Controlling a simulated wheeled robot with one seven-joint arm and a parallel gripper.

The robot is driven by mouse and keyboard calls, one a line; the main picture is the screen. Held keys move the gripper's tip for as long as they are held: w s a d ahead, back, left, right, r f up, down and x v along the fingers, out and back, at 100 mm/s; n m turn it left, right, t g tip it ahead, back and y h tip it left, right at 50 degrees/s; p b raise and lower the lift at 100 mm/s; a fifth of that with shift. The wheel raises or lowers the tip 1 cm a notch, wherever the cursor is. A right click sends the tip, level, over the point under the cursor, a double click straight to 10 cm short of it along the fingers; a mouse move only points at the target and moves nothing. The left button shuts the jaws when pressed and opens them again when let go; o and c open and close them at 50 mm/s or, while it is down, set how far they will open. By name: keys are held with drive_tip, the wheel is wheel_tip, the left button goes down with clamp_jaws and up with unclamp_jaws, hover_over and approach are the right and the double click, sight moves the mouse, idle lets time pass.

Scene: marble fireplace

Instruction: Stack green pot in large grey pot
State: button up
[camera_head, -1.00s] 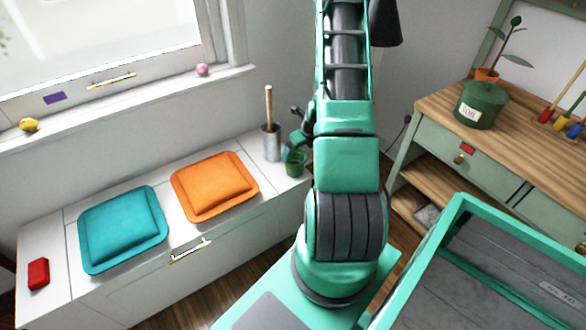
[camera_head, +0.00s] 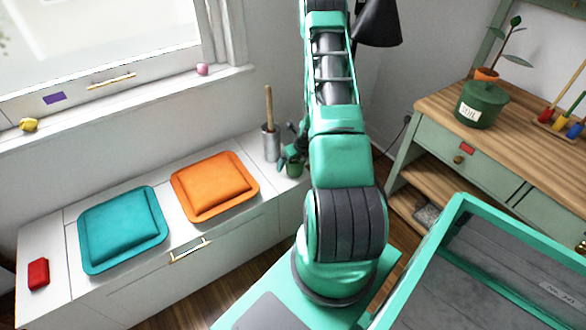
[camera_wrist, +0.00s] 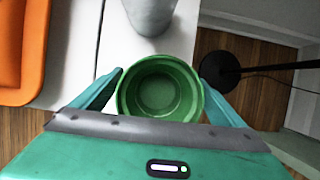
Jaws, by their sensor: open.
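The green pot (camera_wrist: 160,90) sits upright on the white bench, and in the wrist view I look down into its empty inside. My gripper (camera_wrist: 160,97) is open, with one finger on each side of the pot; I cannot tell whether they touch it. In the head view the green pot (camera_head: 294,167) is partly covered by my gripper (camera_head: 288,160) at the right end of the bench. The large grey pot (camera_head: 270,143) stands just left of it with a wooden handle sticking up; it also shows at the top of the wrist view (camera_wrist: 150,12).
An orange cushion (camera_head: 213,186) and a teal cushion (camera_head: 122,228) lie on the bench (camera_head: 62,290), with a red object (camera_head: 38,274) at its left end. A black lamp (camera_head: 378,24) stands behind my arm. A wooden desk (camera_head: 430,104) is at right.

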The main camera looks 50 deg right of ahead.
drive_tip(key=shift+w+f, duration=0.15)
drive_tip(key=shift+f, duration=0.25)
drive_tip(key=c, duration=1.2)
drive_tip(key=shift+r, duration=0.15)
drive_tip(key=shift+r, duration=0.55)
wheel_tip(320, 180, up, 3)
drive_tip(key=shift+d+f, duration=0.1)
drive_tip(key=shift+f, duration=0.05)
drive_tip(key=a+r, duration=0.2)
drive_tip(key=a, duration=0.2)
drive_tip(key=a+r, duration=0.2)
drive_tip(key=a, duration=0.2)
drive_tip(key=a+r, duration=0.3)
drive_tip(key=a, duration=0.1)
drive_tip(key=shift+w, duration=0.25)
